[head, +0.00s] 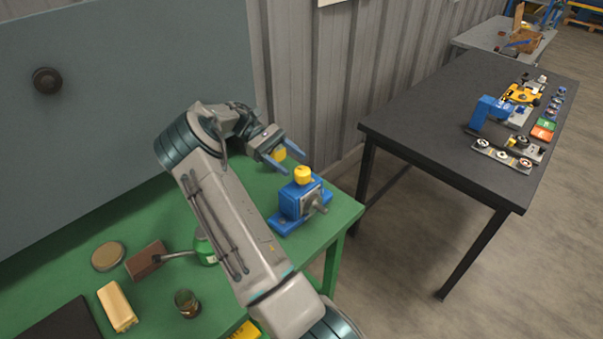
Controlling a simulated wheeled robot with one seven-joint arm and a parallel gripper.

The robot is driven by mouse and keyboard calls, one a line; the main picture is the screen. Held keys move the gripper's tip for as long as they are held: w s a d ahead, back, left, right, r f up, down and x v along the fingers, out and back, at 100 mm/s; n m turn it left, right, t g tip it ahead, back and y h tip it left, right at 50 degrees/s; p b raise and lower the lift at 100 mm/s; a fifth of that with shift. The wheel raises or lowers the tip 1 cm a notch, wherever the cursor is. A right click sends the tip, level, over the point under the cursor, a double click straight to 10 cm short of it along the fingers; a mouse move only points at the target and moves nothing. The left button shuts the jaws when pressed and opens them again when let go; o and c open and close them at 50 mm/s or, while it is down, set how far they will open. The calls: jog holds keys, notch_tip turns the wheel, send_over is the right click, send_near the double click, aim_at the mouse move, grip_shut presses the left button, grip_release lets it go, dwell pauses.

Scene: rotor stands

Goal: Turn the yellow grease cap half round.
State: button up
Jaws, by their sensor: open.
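A yellow cap (303,175) sits on top of a blue block-like stand (290,208) near the right end of the green bench. The stand has a grey face plate and a short shaft pointing right. My gripper (292,163) is open, its two blue fingers apart, just behind and to the upper left of this cap in the picture. A second yellow rounded thing (279,154) shows between the fingers. I cannot tell whether the fingers touch it or what it stands on, as the gripper partly hides it.
The green bench (345,212) also holds a brown block (146,260), a cream block (117,306), a round tan disc (108,256), a small jar (188,303) and a green container (205,247). A ribbed wall rises behind. A dark table (430,115) with several parts stands right.

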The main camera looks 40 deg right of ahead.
jog(key=s+a+r+m+t+y+b, duration=0.1)
jog(key=s+a+r+t, duration=0.1)
jog(key=s+a+t, duration=0.3)
jog(key=s+a+r+t+y+b, duration=0.1)
jog(key=a+r+t, duration=0.2)
jog(key=a, duration=0.4)
jog(key=s+a+r+m+t+y+b, duration=0.1)
jog(key=s+a+r+t, duration=0.1)
jog(key=s+a+t, duration=0.3)
jog(key=s+a+m+t+y+b, duration=0.1)
jog(key=s+a+b, duration=0.1)
jog(key=a, duration=0.3)
jog(key=m+t+y+b, duration=0.7)
jog(key=m+t, duration=1)
jog(key=m, duration=1.6)
send_near(302, 170)
jog(key=w+a, duration=0.1)
jog(key=w, duration=0.2)
jog(key=w+a+h, duration=0.1)
jog(key=w, duration=0.2)
jog(key=w+a+h, duration=0.1)
jog(key=w+a, duration=0.1)
jog(key=w, duration=0.1)
jog(key=shift+f, duration=0.1)
